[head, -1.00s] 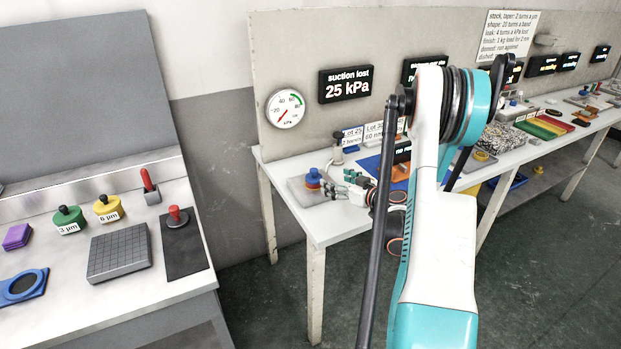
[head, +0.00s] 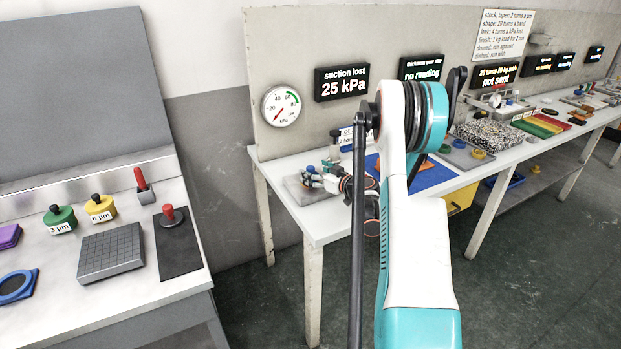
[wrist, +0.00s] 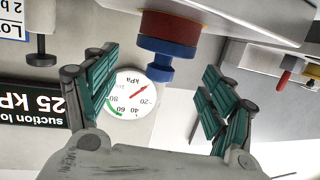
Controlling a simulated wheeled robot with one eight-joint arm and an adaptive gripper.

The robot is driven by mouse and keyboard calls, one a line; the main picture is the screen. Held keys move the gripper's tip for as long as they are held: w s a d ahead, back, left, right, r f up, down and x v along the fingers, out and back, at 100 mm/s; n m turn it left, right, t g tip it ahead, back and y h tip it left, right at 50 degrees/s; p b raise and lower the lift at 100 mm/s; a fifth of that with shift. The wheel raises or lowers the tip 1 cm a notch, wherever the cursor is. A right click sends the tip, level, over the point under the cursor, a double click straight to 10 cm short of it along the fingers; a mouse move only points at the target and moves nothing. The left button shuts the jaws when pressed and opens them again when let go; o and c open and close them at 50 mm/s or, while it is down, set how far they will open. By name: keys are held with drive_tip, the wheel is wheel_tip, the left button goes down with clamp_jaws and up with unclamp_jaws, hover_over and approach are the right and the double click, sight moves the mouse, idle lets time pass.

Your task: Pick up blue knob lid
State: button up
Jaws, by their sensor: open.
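The blue knob lid (wrist: 167,47) shows in the wrist view, upside down, as a blue disc with a round knob, on a red-brown body (wrist: 171,28). In the head view a bit of the blue knob (head: 310,169) shows at the left end of the far bench, partly hidden by my gripper (head: 318,178). My gripper (wrist: 160,66) is open in the wrist view, with green-padded fingers left and right of the knob. The knob lies between the fingertips in the picture; clear gaps show on both sides and no finger touches it.
A grey plate (head: 298,190) lies beneath the lidded piece on the white bench (head: 322,228). A dark-knobbed post (head: 335,142) stands close behind. A blue mat (head: 430,177) lies to the right. The wall gauge (wrist: 133,92) is behind the knob.

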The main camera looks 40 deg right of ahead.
sight(313, 171)
drive_tip(key=w, duration=0.1)
drive_tip(key=w+f, duration=0.1)
drive_tip(key=w, duration=0.1)
drive_tip(key=shift+b, duration=0.4)
drive_tip(key=shift+r, duration=0.15)
drive_tip(key=c, duration=1.4)
